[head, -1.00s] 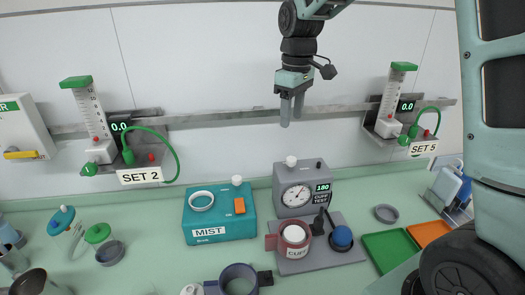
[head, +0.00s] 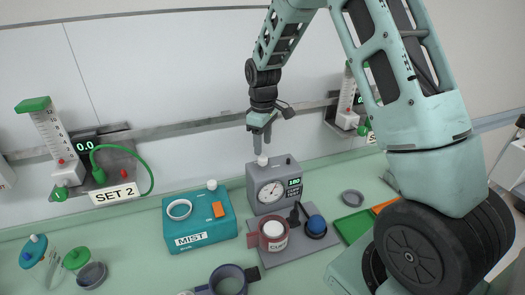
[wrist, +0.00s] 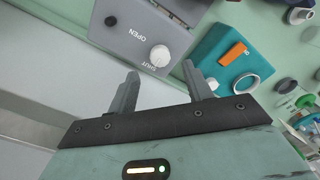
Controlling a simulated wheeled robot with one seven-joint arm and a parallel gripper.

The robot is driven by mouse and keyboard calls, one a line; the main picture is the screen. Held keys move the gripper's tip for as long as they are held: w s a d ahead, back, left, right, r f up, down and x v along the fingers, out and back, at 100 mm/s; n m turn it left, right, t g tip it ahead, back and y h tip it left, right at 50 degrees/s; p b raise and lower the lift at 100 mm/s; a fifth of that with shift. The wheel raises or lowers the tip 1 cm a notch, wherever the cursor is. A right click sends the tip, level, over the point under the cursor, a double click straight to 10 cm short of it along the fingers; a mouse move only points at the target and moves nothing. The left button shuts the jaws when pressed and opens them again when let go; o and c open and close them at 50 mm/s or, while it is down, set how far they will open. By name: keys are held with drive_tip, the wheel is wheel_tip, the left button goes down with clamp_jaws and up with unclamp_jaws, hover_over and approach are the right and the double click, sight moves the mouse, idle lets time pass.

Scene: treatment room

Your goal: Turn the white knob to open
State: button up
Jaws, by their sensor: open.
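The white knob (head: 262,160) stands on top of the grey gauge box (head: 256,195). In the wrist view, the white knob (wrist: 160,56) sits by the word SHUT, and OPEN is printed farther along the same grey top. My gripper (head: 259,145) points down just above the knob in the head view. In the wrist view, my gripper (wrist: 160,72) is open and empty, and the knob shows in line with the gap between its fingers. I cannot tell whether a fingertip touches it. The dial (head: 271,192) faces forward beside a display reading 180.
A teal MIST box (head: 190,226) with its own white knob (head: 211,184) stands to the left. A metal rail (head: 200,121) crosses the wall behind.

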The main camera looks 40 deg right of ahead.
sight(263, 158)
drive_tip(key=shift+f+p, duration=0.6)
drive_tip(key=shift+f, duration=2.1)
drive_tip(key=c, duration=1)
